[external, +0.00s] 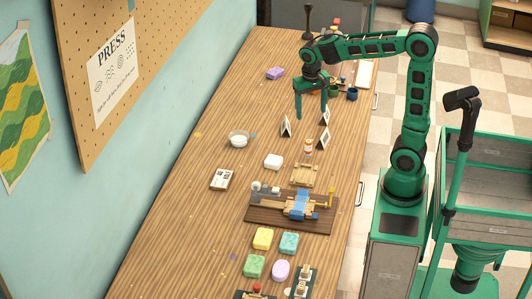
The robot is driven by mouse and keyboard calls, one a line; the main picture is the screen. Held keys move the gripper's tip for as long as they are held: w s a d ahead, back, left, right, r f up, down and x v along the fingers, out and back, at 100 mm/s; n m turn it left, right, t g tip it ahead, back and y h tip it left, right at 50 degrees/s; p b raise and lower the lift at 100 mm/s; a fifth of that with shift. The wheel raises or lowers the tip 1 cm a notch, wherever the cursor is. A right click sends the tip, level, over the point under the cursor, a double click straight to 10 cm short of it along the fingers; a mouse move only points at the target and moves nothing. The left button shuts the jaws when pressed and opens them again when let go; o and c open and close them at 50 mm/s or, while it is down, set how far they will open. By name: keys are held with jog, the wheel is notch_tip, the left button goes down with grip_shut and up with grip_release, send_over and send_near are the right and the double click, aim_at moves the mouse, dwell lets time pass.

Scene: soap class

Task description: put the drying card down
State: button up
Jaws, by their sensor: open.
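Three small tent cards with dark markings stand upright on the wooden table: one at the left (286,126), one at the right rear (325,117) and one at the right front (323,138). Their print is too small to read, so I cannot tell which is the drying card. My gripper (311,110) is open, fingers pointing down, above and just behind the cards. No object shows between its fingers. The right finger is close to the right rear card in the picture; I cannot tell whether they touch.
The table (200,225) has clear room along its left side. Dark cups (352,94) stand behind at right. A press board (262,222) and several soaps lie in front.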

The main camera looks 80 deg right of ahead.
jog(key=s+d+f+n, duration=0.1)
jog(key=s+f+n, duration=0.1)
jog(key=s, duration=0.9)
jog(key=s+d+f+n+y, duration=0.1)
jog(key=s+f, duration=0.3)
jog(key=s, duration=0.7)
jog(key=shift+s+n, duration=0.2)
jog(key=shift+n, duration=0.5)
